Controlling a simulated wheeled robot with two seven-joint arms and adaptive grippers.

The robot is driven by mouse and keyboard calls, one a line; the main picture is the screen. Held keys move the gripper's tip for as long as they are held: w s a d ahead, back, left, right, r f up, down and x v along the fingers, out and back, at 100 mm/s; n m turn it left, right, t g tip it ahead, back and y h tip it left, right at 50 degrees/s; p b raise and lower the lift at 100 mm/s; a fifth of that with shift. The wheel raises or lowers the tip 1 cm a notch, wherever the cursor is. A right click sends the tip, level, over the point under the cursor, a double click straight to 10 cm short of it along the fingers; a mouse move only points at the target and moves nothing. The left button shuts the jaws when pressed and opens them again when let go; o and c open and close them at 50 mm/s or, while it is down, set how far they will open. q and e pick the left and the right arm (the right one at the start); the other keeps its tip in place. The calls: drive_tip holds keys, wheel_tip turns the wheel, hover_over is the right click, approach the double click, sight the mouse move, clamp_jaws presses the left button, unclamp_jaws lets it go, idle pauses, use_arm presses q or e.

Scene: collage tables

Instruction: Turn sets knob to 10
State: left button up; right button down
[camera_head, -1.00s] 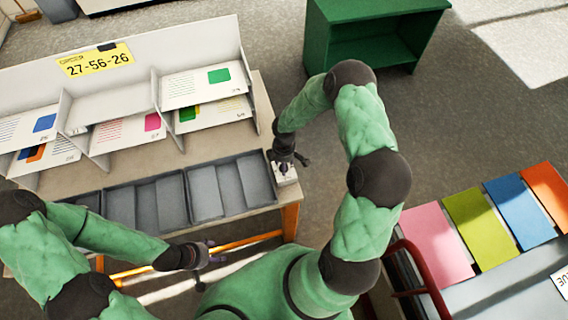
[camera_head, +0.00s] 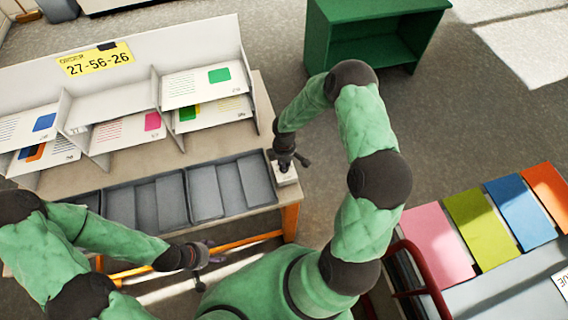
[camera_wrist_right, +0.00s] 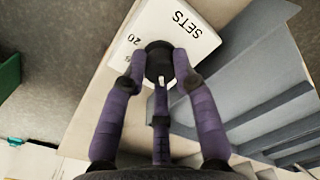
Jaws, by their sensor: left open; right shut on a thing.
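The sets knob (camera_wrist_right: 156,62) is a round dark knob on a white box marked SETS (camera_wrist_right: 178,18). The number 20 shows beside the knob, and other markings are hidden by a finger. A small light mark shows at the knob's near edge; I cannot tell which number it points to. My right gripper (camera_wrist_right: 160,77) is shut on the knob, its purple fingers around it. In the head view this white box (camera_head: 287,178) sits at the table's right corner under my right gripper (camera_head: 288,159). My left gripper (camera_head: 208,254) is open and empty before the table's front edge.
Grey trays (camera_head: 232,187) line the table's front, beside the box. A white sorting rack (camera_head: 130,100) with printed sheets and a yellow order card (camera_head: 95,60) reading 27-56-26 stands behind. A green cabinet (camera_head: 375,15) and a table with coloured sheets (camera_head: 435,240) stand to the right.

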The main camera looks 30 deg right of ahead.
drive_tip(key=m+b, duration=0.1)
drive_tip(key=m, duration=0.1)
drive_tip(key=m+b, duration=0.1)
drive_tip(key=b, duration=0.1)
drive_tip(key=shift+f+m, duration=0.2)
drive_tip(key=shift+m, duration=0.2)
drive_tip(key=shift+s+r+m+b, duration=0.1)
drive_tip(key=shift+m+b, duration=1.85)
drive_tip(key=shift+m, duration=0.35)
drive_tip(key=c, duration=1)
unclamp_jaws()
drive_tip(key=shift+r, duration=0.1)
wheel_tip(320, 180, up, 12)
drive_tip(key=shift+d, duration=0.15)
